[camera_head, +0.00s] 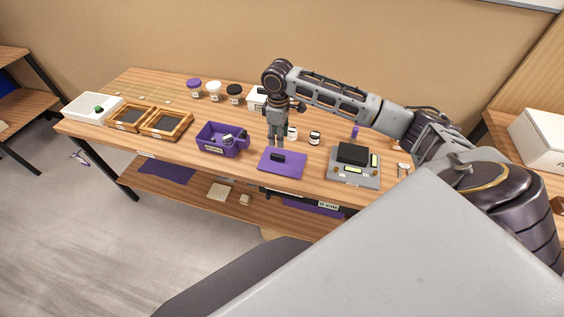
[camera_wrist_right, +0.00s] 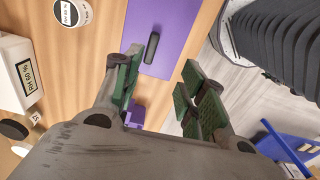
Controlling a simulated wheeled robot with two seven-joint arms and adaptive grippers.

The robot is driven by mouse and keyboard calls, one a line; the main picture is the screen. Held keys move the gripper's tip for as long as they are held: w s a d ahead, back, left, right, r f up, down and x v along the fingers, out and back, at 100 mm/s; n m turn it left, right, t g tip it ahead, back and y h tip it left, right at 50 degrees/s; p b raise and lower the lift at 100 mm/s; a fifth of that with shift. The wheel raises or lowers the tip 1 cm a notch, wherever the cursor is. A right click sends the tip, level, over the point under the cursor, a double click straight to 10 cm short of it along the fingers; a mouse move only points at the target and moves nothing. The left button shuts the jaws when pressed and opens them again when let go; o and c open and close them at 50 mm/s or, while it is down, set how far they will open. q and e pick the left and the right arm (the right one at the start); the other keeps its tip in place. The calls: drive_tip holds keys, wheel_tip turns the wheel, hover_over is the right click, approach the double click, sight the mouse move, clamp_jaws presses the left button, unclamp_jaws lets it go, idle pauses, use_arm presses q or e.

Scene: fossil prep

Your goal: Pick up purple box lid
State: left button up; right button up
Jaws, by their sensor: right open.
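The purple box lid (camera_head: 288,168) lies flat near the front edge of the wooden table, with a black handle (camera_head: 278,157) on top. My right gripper (camera_head: 276,144) points down just behind and above the lid, apart from it. In the right wrist view the gripper (camera_wrist_right: 162,86) is open and empty, with green pads spread apart. The lid (camera_wrist_right: 178,38) and its black handle (camera_wrist_right: 152,46) show beyond the fingertips. An open purple box (camera_head: 213,146) with small items in it stands left of the lid. My left gripper is not in view.
A grey scale (camera_head: 354,179) stands right of the lid. Small jars (camera_head: 314,138) stand behind it. Wooden sieve frames (camera_head: 166,125) and a white tray (camera_head: 85,108) are at the left. Lidded jars (camera_head: 214,92) line the back. A lower shelf (camera_head: 190,200) runs underneath.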

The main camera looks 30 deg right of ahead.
drive_tip(key=shift+w+d+r, duration=0.25)
drive_tip(key=shift+d+r, duration=0.4)
drive_tip(key=shift+d, duration=0.25)
drive_tip(key=shift+f, duration=0.15)
hover_over(282, 156)
drive_tip(key=shift+f, duration=4.15)
drive_tip(key=shift+f, duration=0.15)
drive_tip(key=shift+f+p, duration=0.4)
drive_tip(key=shift+f, duration=2.1)
clamp_jaws()
